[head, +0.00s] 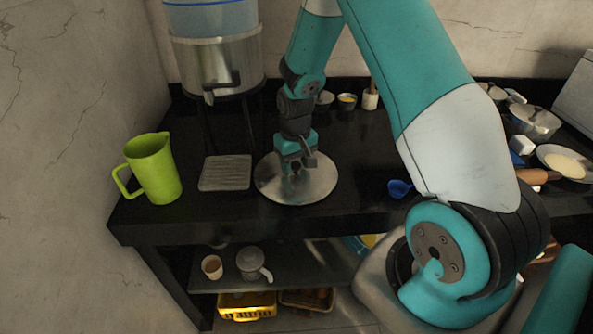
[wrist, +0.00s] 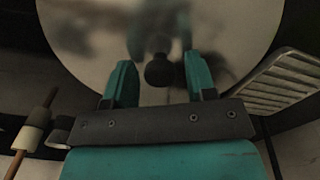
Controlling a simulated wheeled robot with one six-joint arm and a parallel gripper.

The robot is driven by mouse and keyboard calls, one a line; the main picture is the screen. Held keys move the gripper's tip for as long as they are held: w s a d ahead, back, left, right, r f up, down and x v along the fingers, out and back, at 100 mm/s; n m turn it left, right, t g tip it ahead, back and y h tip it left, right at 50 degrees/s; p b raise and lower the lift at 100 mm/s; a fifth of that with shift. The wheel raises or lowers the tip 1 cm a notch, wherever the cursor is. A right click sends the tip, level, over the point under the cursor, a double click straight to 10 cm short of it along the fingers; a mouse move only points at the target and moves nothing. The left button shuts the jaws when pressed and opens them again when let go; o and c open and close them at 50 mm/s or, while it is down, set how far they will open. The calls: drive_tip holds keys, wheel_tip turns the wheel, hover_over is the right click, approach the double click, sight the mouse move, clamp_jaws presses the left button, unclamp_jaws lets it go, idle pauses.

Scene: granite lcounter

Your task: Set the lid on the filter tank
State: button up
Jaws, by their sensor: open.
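The lid (head: 321,185) is a round, shiny metal disc lying flat on the dark counter. Its dark knob (wrist: 158,70) shows in the wrist view between the two teal fingers. My gripper (head: 296,170) is above the lid, pointing down, with its fingers (wrist: 160,82) open on either side of the knob. Whether a finger touches the knob I cannot tell. The filter tank (head: 218,62) stands at the back left on a dark stand, with a metal lower part, a tap and a translucent blue upper part (head: 210,18). The tank's top is cut off by the picture edge.
A ridged grey tray (head: 225,173) lies just left of the lid, and it also shows in the wrist view (wrist: 285,85). A green pitcher (head: 153,168) stands at the counter's left end. A blue scoop (head: 399,188) lies to the right. Small bowls (head: 346,102) and pots (head: 535,122) stand farther back.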

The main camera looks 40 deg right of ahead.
sight(296, 163)
drive_tip(key=c, duration=0.7)
drive_tip(key=shift+r, duration=0.15)
drive_tip(key=shift+r+p, duration=1.65)
drive_tip(key=shift+r, duration=0.25)
